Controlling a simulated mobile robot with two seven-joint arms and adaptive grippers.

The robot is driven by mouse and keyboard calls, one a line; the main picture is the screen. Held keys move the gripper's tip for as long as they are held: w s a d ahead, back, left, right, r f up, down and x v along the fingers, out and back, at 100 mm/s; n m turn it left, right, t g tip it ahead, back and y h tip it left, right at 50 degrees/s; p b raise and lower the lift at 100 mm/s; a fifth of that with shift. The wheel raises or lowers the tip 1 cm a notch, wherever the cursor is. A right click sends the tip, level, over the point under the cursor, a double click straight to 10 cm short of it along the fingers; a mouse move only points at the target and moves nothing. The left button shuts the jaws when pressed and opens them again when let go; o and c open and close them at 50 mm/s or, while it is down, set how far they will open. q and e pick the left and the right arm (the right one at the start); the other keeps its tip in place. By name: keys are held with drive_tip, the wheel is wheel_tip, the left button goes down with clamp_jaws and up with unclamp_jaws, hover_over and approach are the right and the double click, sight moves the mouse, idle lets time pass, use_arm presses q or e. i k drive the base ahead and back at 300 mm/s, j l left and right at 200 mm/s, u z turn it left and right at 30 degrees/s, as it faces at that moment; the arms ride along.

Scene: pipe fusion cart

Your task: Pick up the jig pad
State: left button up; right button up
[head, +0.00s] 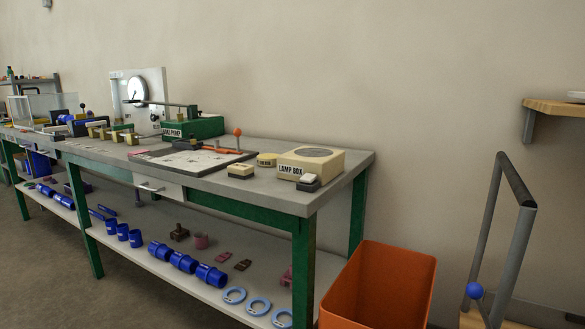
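No readable label marks the jig pad, and I cannot tell which thing it is. Small candidates on the workbench (340,160) are a cream block (240,171), a small cream box (266,160) and a grey-and-white block (308,183) at the front of the lamp box (311,164). Small reddish and brown pieces (223,257) lie on the lower shelf (205,292). Neither of my grippers is in view.
A white panel with a dial (138,92) and a green pump (193,127) stand toward the bench's back left. Blue pipe pieces (183,262) and pale blue rings (258,306) lie on the shelf. An orange bin (378,288) and a grey-handled cart (510,235) stand right.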

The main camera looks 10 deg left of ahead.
sight(240, 171)
drive_tip(key=i+j+z, duration=0.2)
drive_tip(key=j, duration=0.15)
drive_tip(key=i+j+z, duration=0.2)
drive_tip(key=j+z, duration=0.15)
drive_tip(key=j, duration=0.3)
drive_tip(key=i+j, duration=0.1)
drive_tip(key=j, duration=0.3)
drive_tip(key=i+j+z, duration=0.1)
drive_tip(key=j, duration=0.25)
drive_tip(key=i+j, duration=0.15)
drive_tip(key=j, duration=0.25)
